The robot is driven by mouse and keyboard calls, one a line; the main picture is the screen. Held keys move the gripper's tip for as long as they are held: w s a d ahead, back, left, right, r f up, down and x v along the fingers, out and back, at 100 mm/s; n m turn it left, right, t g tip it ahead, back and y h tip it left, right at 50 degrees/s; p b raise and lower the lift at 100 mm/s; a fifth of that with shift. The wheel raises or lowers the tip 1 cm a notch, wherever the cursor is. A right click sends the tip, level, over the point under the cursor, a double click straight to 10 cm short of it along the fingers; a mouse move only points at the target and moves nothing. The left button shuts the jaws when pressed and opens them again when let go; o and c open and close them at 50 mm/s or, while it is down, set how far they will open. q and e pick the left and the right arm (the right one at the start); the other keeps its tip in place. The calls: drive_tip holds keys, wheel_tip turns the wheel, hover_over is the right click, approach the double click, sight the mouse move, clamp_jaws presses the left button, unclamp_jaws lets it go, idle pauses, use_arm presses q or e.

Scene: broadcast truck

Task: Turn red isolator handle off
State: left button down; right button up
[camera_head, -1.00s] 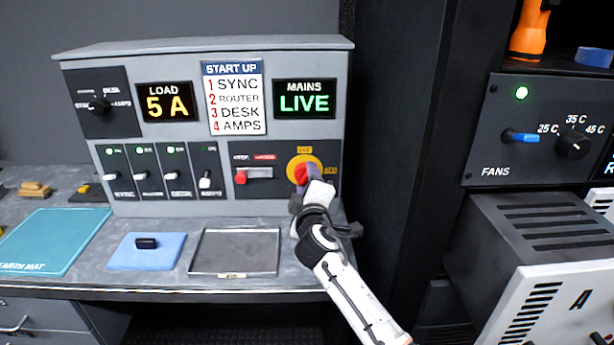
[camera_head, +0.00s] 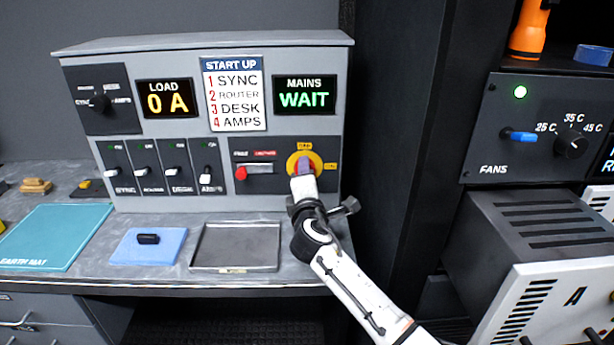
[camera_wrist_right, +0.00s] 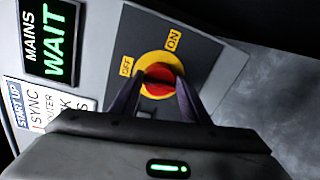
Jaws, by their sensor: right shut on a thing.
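The red isolator handle (camera_wrist_right: 158,82) sits on a round yellow plate (camera_wrist_right: 143,64) at the right of the grey console's front. In the head view the yellow plate (camera_head: 292,163) has an OFF label above it and an ON label to its right. My right gripper (camera_head: 304,168) is shut on the red handle, with one dark finger on each side of it in the right wrist view (camera_wrist_right: 152,98). The fingers hide part of the handle, so its exact angle is hard to tell. My left gripper is not in view.
The mains display (camera_head: 305,96) reads WAIT and the load display (camera_head: 168,102) reads 0 A. Several breaker switches (camera_head: 160,168) and a red button (camera_head: 241,173) are left of the isolator. A metal tray (camera_head: 236,268) lies below. A dark cabinet wall (camera_head: 395,140) stands close on the right.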

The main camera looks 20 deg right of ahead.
drive_tip(key=shift+r, duration=0.3)
drive_tip(key=o, duration=1)
drive_tip(key=shift+o, duration=0.2)
drive_tip(key=shift+f, duration=0.15)
drive_tip(key=v, duration=1)
drive_tip(key=shift+b, duration=0.3)
drive_tip(key=shift+s, duration=0.1)
